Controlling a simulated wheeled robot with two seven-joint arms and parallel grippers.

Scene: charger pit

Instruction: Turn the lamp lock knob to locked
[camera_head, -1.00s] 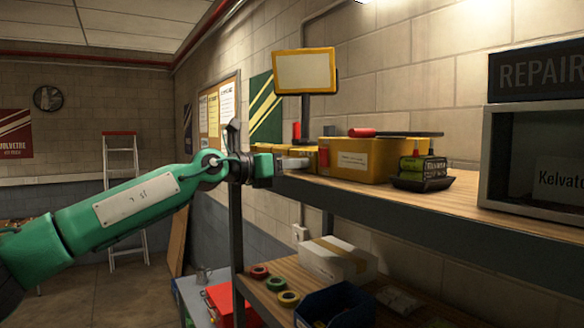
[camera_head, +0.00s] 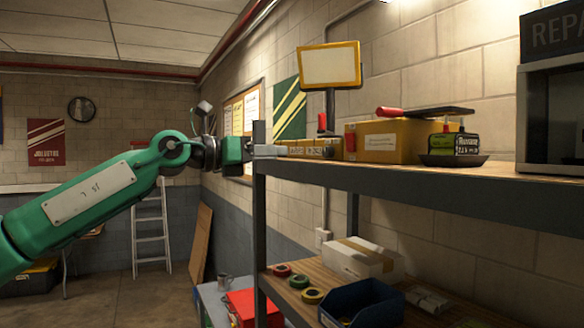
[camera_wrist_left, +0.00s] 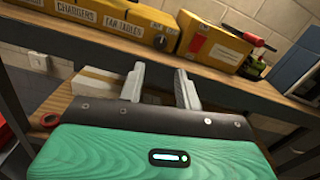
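A lamp with a yellow-framed panel (camera_head: 330,65) stands on a dark post on the upper shelf. A small red part (camera_head: 322,121) shows beside the post; I cannot tell whether it is the lock knob. In the left wrist view, small dark round parts (camera_wrist_left: 160,42) show on the yellow boxes, too small to identify. My left gripper (camera_head: 275,151) is level with the upper shelf at its left end, left of and apart from the lamp. In the wrist view its two fingers (camera_wrist_left: 160,85) are apart with nothing between them. My right gripper is out of view.
Labelled yellow boxes (camera_head: 380,142) and a black tray with a battery-like item (camera_head: 454,160) stand on the upper shelf (camera_head: 420,180). A dark shelf upright (camera_head: 259,210) is close to my left gripper. The lower shelf holds a white box (camera_head: 362,260) and a blue bin (camera_head: 362,305).

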